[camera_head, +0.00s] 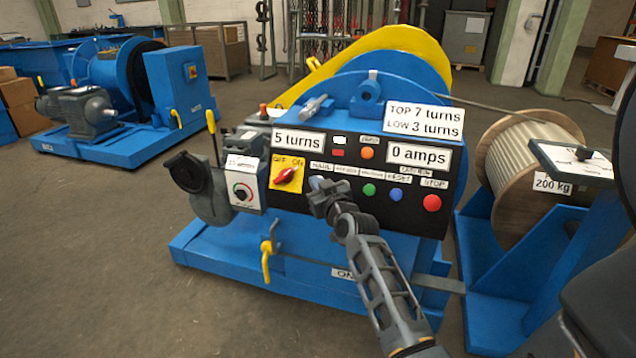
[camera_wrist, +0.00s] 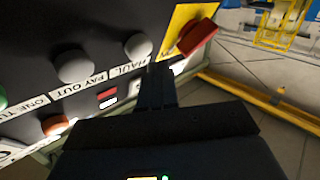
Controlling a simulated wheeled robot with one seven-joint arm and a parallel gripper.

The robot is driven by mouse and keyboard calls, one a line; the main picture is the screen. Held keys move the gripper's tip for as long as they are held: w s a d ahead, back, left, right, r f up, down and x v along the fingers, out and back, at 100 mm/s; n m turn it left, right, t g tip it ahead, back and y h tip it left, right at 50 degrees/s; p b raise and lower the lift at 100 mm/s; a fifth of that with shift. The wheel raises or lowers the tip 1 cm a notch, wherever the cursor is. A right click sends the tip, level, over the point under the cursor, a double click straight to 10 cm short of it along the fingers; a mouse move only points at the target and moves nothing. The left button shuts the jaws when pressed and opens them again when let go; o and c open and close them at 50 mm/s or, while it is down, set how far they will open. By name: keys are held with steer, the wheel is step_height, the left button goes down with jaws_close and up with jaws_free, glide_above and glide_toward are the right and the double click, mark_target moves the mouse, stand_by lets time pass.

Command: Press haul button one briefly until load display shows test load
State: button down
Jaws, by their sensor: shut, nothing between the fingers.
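The blue winch's black control panel (camera_head: 450,212) faces me. Its load display (camera_head: 418,156) reads "0 amps" and its turns display (camera_head: 298,141) reads "5 turns". In the wrist view the round grey haul button (camera_wrist: 138,45) sits by the label "HAUL" (camera_wrist: 127,69). My gripper (camera_wrist: 160,70) is shut and empty, its tips close to that label and beside the button. Contact with the panel cannot be told. In the head view my gripper (camera_head: 320,187) covers most of the haul button's area.
A grey pay-out button (camera_wrist: 75,66) neighbours the haul button. The red rotary switch (camera_head: 287,175) is left of my gripper; green (camera_head: 369,190), blue (camera_head: 395,195) and red stop (camera_head: 432,203) buttons are right. A cable reel (camera_head: 530,150) stands right. Floor at left is free.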

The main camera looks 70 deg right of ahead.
steer(key=shift+d+f, duration=0.1)
steer(key=shift+f, duration=0.05)
steer(key=shift+d+b, duration=0.25)
steer(key=shift+b, duration=0.4)
steer(key=shift+d+f+b, duration=0.3)
steer(key=shift+d+b, duration=0.15)
steer(key=shift+b, duration=0.15)
stand_by(0.7)
steer(key=shift+r, duration=0.1)
stand_by(0.5)
steer(key=shift+a+r+p, duration=0.35)
steer(key=shift+a+p, duration=0.45)
steer(key=shift+p, duration=0.05)
steer(key=a+p, duration=0.1)
steer(key=p, duration=0.1)
steer(key=a+r+p, duration=0.1)
steer(key=a, duration=0.1)
steer(key=a+r+p, duration=0.1)
steer(key=p, duration=0.1)
steer(key=shift+s+a+r+p, duration=0.15)
steer(key=shift+s+a+p, duration=0.1)
steer(key=shift+p, duration=0.1)
